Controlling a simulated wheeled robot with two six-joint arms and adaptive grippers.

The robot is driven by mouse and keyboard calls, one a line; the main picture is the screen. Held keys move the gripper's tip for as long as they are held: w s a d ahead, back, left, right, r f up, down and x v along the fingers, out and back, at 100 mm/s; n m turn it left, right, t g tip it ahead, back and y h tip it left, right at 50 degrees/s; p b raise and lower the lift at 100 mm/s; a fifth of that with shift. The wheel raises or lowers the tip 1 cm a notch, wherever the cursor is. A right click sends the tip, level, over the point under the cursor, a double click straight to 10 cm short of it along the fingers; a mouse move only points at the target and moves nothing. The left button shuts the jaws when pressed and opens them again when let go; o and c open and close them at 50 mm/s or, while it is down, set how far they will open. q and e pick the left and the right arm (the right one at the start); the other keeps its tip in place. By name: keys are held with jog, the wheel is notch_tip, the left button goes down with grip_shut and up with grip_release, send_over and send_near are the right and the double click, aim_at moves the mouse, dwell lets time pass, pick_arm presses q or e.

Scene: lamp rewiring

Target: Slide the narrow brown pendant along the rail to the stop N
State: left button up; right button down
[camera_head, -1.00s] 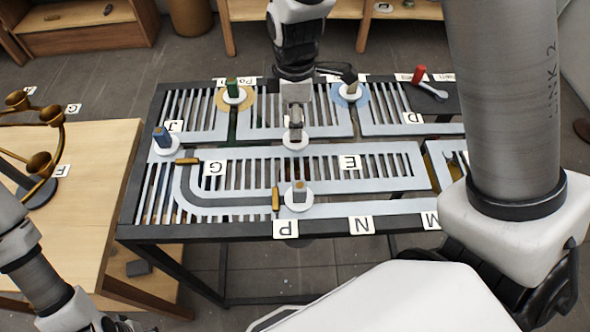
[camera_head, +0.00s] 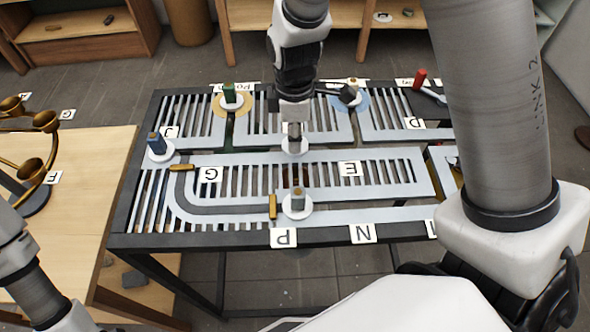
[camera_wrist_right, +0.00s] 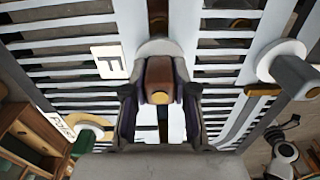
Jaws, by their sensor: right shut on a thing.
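The narrow brown pendant shows its brown block (camera_wrist_right: 159,80) between my fingers in the right wrist view. In the head view its white disc (camera_head: 294,146) sits on the rail, in the middle of the slotted table. My right gripper (camera_head: 293,126) comes down from above and is shut on the pendant; the fingers also show in the wrist view (camera_wrist_right: 160,112) on both sides of the block. The card N (camera_head: 362,233) lies on the near edge, right of and nearer than the pendant. My left gripper is not in the head view; only part of the left arm shows.
Another pendant (camera_head: 297,203) stands on the near rail beside a brass stop (camera_head: 273,206), behind card P (camera_head: 283,238). Cards G (camera_head: 210,174) and E (camera_head: 349,168) lie between.

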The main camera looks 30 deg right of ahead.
jog(key=shift+d+r, duration=0.1)
